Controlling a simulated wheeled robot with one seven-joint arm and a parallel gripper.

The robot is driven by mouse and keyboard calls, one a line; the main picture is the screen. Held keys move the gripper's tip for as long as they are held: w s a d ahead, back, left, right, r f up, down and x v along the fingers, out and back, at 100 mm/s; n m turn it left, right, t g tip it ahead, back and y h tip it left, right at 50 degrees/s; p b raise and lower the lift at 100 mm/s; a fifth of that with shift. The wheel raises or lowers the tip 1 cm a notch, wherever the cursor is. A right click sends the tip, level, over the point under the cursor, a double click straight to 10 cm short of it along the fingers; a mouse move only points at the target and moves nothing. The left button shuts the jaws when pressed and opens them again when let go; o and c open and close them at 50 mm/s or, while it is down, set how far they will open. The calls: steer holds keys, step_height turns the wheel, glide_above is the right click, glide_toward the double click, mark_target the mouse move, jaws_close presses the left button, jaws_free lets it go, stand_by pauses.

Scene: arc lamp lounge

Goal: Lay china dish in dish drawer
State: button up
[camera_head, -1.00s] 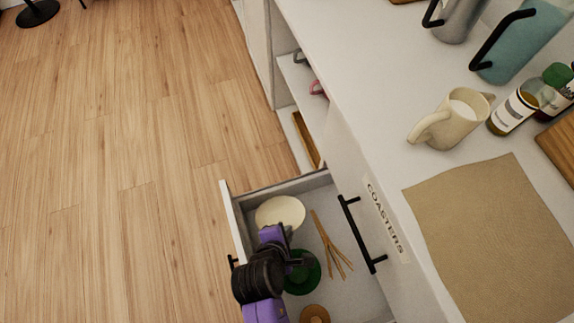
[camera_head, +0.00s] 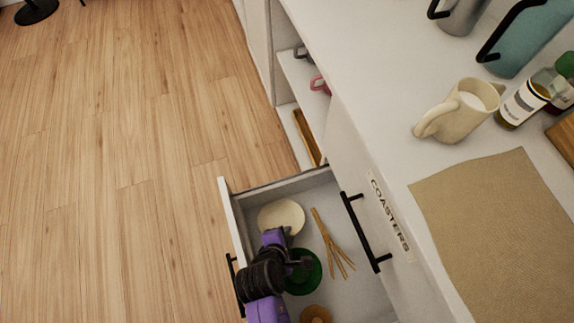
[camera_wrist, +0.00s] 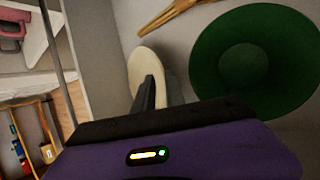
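The china dish (camera_head: 282,216) is cream and round, and is inside the open drawer (camera_head: 227,194) near its far end. It also shows in the wrist view (camera_wrist: 146,65), partly covered by a finger. My gripper (camera_head: 288,232) is at the dish's near rim and appears shut on it; the finger on the far side of the rim is hidden. I cannot tell whether the dish touches the drawer floor. A dark green round dish (camera_head: 304,274) lies in the drawer close beside my gripper, and it is large in the wrist view (camera_wrist: 245,60).
Wooden tongs (camera_head: 333,243) and a small brown ring-shaped thing (camera_head: 315,314) also lie in the drawer. A closed drawer labelled COASTERS (camera_head: 390,217) has a black handle (camera_head: 365,232).

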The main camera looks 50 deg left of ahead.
steer(key=shift+o, duration=0.5)
steer(key=shift+r, duration=0.1)
steer(key=shift+r, duration=0.15)
steer(key=p+v, duration=0.4)
steer(key=v, duration=0.7)
steer(key=shift+s+r, duration=0.25)
steer(key=shift+r, duration=0.05)
steer(key=shift+d, duration=0.15)
steer(key=d+r+m+t+y, duration=0.1)
steer(key=d+r+m, duration=0.1)
steer(key=d+m, duration=0.55)
steer(key=d+r+m+t+y, duration=0.1)
steer(key=d+r+m, duration=0.2)
steer(key=d+m, duration=0.5)
steer(key=s+d+r+m+t+h, duration=0.3)
steer(key=d+r+m+t+h, duration=0.2)
steer(key=d+r+m, duration=1)
step_height(320, 180, up, 5)
steer(key=shift+d+t, duration=0.8)
steer(key=shift+t, duration=0.1)
